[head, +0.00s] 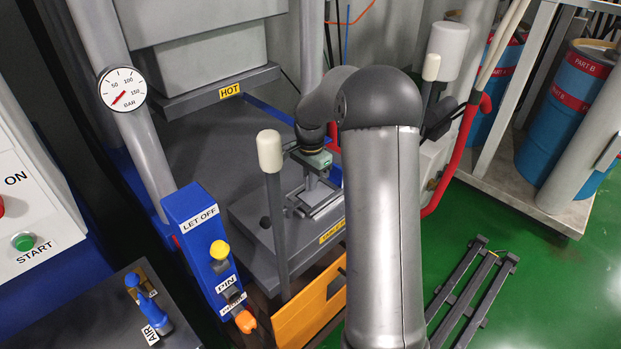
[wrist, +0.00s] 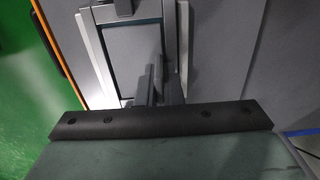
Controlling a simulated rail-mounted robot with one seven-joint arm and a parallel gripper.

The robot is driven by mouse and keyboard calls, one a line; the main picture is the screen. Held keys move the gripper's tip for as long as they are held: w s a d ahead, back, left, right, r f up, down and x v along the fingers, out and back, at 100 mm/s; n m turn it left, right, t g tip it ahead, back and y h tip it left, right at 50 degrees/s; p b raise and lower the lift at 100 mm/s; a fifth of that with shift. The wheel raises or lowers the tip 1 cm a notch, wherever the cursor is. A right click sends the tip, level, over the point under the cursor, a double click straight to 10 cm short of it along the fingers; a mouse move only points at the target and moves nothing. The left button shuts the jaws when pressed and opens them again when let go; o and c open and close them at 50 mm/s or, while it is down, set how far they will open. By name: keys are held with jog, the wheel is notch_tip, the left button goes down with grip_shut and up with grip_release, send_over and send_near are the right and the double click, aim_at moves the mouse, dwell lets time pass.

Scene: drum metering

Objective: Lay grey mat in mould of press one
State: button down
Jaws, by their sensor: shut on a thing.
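The grey mat (wrist: 130,48) shows in the wrist view as a flat, dark grey rectangle inside a light metal frame, the mould (wrist: 182,50). My gripper (wrist: 159,72) is shut on the mat at its near right part, with the fingers over the mould opening. Whether the mat touches the mould floor cannot be told. In the head view my gripper (head: 310,184) is above the mould (head: 325,206) on the press's lower plate, and my arm hides part of it.
The hot upper platen (head: 221,92) hangs behind the mould. A white-capped post (head: 271,150) stands just left of my gripper, and a red bar (head: 462,150) is at right. The let-off panel (head: 204,240) and an orange guard (head: 312,305) are in front. Drums (head: 570,115) stand at far right.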

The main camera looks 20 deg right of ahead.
jog(key=shift+s+f+b, duration=0.1)
jog(key=shift+f+b, duration=0.2)
jog(key=shift+f, duration=0.05)
jog(key=c, duration=1.6)
grip_release()
jog(key=shift+s, duration=0.1)
jog(key=shift+a+f, duration=0.1)
jog(key=shift+f, duration=0.05)
jog(key=shift+r+p, duration=0.3)
jog(key=shift+r, duration=0.3)
jog(key=r, duration=1.2)
jog(key=shift+w+b, duration=0.2)
jog(key=shift+b, duration=0.2)
